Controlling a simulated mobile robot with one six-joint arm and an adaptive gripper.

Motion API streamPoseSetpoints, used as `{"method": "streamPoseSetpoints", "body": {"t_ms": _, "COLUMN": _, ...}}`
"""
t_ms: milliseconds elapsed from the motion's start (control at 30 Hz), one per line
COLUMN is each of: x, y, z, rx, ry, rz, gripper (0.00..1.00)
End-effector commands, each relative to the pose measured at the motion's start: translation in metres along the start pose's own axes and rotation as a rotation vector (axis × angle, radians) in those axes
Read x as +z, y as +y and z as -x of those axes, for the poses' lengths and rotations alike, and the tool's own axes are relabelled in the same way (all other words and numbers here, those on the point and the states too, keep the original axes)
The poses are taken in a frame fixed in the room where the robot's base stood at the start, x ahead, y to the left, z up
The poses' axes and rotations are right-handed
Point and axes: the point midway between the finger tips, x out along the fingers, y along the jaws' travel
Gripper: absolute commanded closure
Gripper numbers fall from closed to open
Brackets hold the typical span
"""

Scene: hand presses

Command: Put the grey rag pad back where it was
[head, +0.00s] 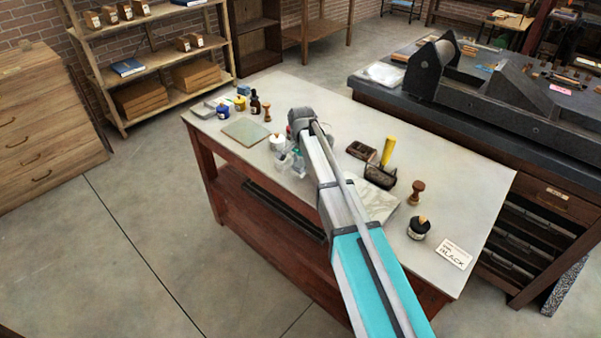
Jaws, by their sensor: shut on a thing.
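My gripper (287,160) is low over the left-middle part of the worktable, its wrist and my arm covering much of it from this view. It is shut on a small greyish thing that looks like the grey rag pad, mostly hidden, so its outline and whether it touches the table cannot be told. A white pot (277,143) stands just left of the gripper. The pale worktable (460,205) spreads around it.
A greenish glass plate (246,131), dark bottle (255,105) and blue jar (240,103) are left of my gripper.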

Motion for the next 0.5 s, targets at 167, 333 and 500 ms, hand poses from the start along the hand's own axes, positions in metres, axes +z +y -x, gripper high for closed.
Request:
{"method": "streamPoseSetpoints", "body": {"t_ms": 167, "x": 0.0, "y": 0.0003, "z": -0.0166, "rx": 0.0, "ry": 0.0, "rz": 0.0, "gripper": 0.74}}
{"method": "streamPoseSetpoints", "body": {"t_ms": 333, "x": 0.0, "y": 0.0003, "z": -0.0191, "rx": 0.0, "ry": 0.0, "rz": 0.0, "gripper": 0.74}}
{"method": "streamPoseSetpoints", "body": {"t_ms": 500, "x": -0.0001, "y": 0.0003, "z": -0.0182, "rx": 0.0, "ry": 0.0, "rz": 0.0, "gripper": 0.74}}
